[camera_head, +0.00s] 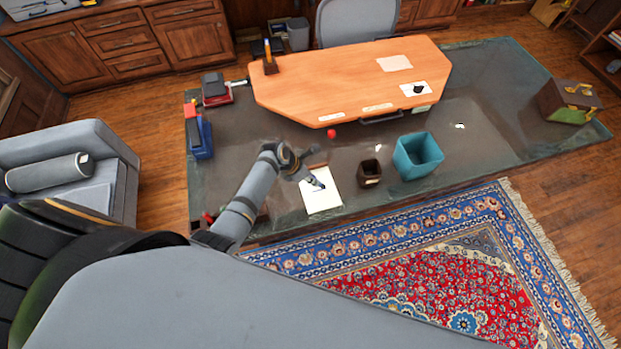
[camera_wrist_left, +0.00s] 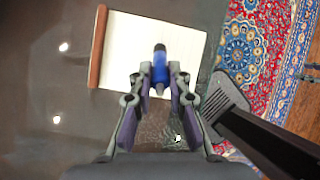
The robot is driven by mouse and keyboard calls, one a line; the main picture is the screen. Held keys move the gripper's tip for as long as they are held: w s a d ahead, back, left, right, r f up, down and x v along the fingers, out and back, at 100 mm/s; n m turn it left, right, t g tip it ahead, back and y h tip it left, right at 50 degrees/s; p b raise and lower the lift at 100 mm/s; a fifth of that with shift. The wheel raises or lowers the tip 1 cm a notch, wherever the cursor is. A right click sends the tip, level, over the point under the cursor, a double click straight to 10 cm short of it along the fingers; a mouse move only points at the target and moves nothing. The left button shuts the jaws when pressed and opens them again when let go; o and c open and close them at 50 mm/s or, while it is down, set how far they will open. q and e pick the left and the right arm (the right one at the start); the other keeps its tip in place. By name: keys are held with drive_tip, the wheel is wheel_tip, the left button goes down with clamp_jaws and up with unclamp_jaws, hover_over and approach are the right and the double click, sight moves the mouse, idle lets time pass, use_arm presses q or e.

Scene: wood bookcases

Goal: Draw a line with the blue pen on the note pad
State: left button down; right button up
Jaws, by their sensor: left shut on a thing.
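The note pad (camera_head: 321,203) is a white page with a brown top edge, lying on the dark glass desk near its front. It fills the upper middle of the left wrist view (camera_wrist_left: 130,35). My left gripper (camera_head: 311,179) is over the upper part of the pad. In the left wrist view its fingers (camera_wrist_left: 158,88) are shut on the blue pen (camera_wrist_left: 159,70), whose dark end points toward the page. The pen also shows small and blue in the head view (camera_head: 317,184). I cannot tell whether its tip touches the paper.
A dark brown cup (camera_head: 370,173) and a teal bin (camera_head: 418,156) stand right of the pad. A red ball-like thing (camera_head: 331,134) lies behind it. An orange wooden desktop (camera_head: 330,75) stands farther back. A blue-and-red box (camera_head: 200,137) is at left.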

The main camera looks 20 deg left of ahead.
use_arm(q)
drive_tip(key=shift+s+a+p, duration=0.4)
drive_tip(key=shift+s+a, duration=0.05)
drive_tip(key=shift+a, duration=0.2)
drive_tip(key=shift+s+a, duration=0.1)
drive_tip(key=shift+a, duration=0.05)
drive_tip(key=shift+s+a, duration=0.3)
drive_tip(key=shift+a, duration=0.1)
drive_tip(key=shift+s+a, duration=0.1)
drive_tip(key=shift+s+a, duration=0.35)
drive_tip(key=shift+a, duration=0.15)
